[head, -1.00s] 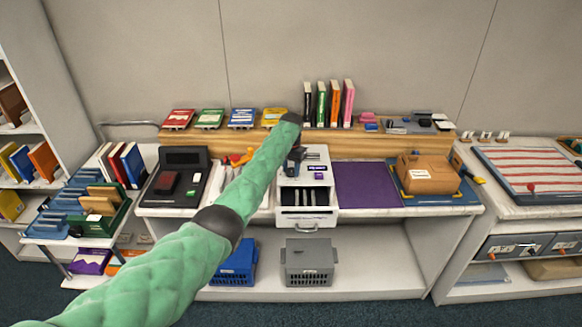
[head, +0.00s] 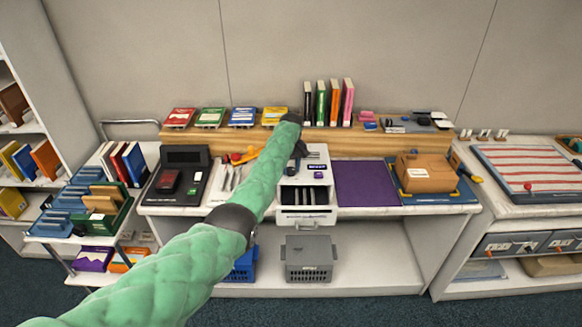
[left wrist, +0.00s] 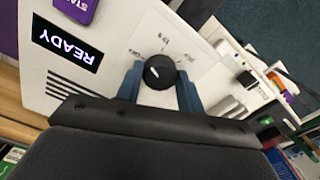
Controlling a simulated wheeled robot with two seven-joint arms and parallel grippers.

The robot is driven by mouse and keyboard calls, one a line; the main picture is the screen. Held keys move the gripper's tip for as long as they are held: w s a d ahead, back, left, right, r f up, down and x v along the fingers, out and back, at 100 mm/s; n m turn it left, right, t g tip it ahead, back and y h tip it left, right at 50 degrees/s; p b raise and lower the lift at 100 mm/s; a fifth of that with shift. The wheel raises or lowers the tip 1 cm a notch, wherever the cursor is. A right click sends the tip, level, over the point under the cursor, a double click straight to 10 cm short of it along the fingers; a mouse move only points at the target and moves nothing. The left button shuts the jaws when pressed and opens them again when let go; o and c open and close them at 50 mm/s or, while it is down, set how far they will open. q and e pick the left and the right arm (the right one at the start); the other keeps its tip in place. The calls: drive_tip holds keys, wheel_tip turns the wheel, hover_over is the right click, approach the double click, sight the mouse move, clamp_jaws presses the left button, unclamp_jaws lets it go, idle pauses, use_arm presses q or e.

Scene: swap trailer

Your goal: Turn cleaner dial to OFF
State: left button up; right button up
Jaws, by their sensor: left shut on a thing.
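The disc cleaner, a white box (head: 291,181) with dark slots in front, stands on the middle counter in the head view. Its white top panel (left wrist: 35,82) fills much of the left wrist view. The black round dial (left wrist: 158,70) on it has a white pointer mark; the small markings beside it are not legible. My left gripper (left wrist: 159,84) has its blue fingers on either side of the dial and is shut on it. In the head view my left gripper (head: 298,152) is over the cleaner's top, partly hidden by my arm. My right gripper is not in view.
The panel has a lit READY display (left wrist: 66,44) and a purple button (left wrist: 76,8). A purple mat (head: 366,184) lies right of the cleaner, and a brown box (head: 427,172) stands beyond it. A dark device (head: 178,180) stands to the left. Books (head: 334,103) stand on the shelf behind.

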sight(291, 169)
use_arm(q)
drive_tip(key=shift+r+n, duration=0.1)
drive_tip(key=shift+n, duration=2)
drive_tip(key=o, duration=1)
drive_tip(key=shift+r, duration=0.4)
wheel_tip(291, 169, up, 6)
drive_tip(key=b, duration=0.2)
drive_tip(key=shift+f+b, duration=0.15)
drive_tip(key=shift+b, duration=0.2)
drive_tip(key=shift+r, duration=0.6)
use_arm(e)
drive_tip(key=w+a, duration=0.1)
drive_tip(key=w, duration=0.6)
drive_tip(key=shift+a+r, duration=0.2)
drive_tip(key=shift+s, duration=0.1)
